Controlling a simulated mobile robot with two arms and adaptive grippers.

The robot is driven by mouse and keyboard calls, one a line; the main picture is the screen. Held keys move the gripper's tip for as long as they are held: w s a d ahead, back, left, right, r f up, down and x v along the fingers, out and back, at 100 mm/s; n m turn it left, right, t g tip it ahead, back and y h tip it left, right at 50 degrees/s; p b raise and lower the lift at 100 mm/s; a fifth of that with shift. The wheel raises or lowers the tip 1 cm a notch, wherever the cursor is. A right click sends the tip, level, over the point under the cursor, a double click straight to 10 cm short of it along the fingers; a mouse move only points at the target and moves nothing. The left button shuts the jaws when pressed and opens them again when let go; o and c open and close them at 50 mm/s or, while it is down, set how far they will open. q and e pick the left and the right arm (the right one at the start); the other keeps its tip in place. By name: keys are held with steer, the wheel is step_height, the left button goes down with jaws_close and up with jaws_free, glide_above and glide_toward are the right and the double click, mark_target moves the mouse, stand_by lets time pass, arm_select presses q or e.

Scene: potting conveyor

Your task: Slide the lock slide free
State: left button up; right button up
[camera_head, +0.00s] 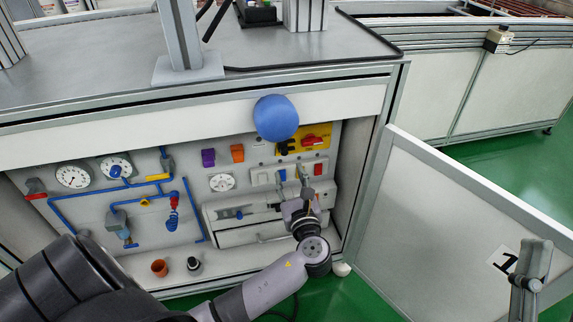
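A pale drawer unit (222,236) sits in the open cabinet, low on the right of its back panel. On its front is a small blue-ended slide part (235,215), which looks like the lock slide. My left arm reaches in from the lower left. My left gripper (301,188) points into the cabinet at the right end of the drawer unit, just below the small switches, well to the right of the blue part. The gripper covers part of the drawer front. Its fingers are too small to tell open from shut, or whether they touch anything.
Above the gripper are a yellow plate (291,146) with a red knob and a large blue ball (276,118) at the cabinet's top edge. Gauges and blue pipes (98,203) fill the left. An open door (440,225) bounds the right.

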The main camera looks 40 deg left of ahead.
arm_select(q)
steer(key=v, duration=0.4)
stand_by(0.5)
